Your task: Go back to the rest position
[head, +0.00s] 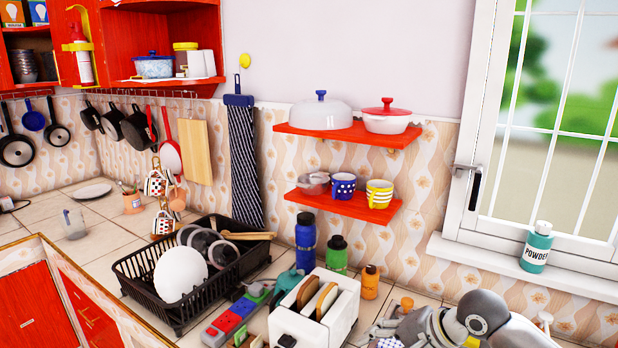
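My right arm comes in at the lower right, with grey rounded links. Its pale grey gripper end seems to be near the counter's front right (385,328), partly cut off by the bottom edge. I cannot tell whether it is open or shut, or whether it touches anything. My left arm and gripper are not in view. Several dark pans hang from a rail on the left wall, among them a black pan (17,150) and a smaller pan (58,134). A red pan (170,157) hangs beside a wooden cutting board (196,150).
A black dish rack (150,290) holds a white plate (181,275) and dark round items. A white toaster (325,325), blue bottle (305,240) and green bottle (337,256) crowd the counter. Red shelves (345,207) hold cups and pots. A powder bottle (537,247) stands on the windowsill.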

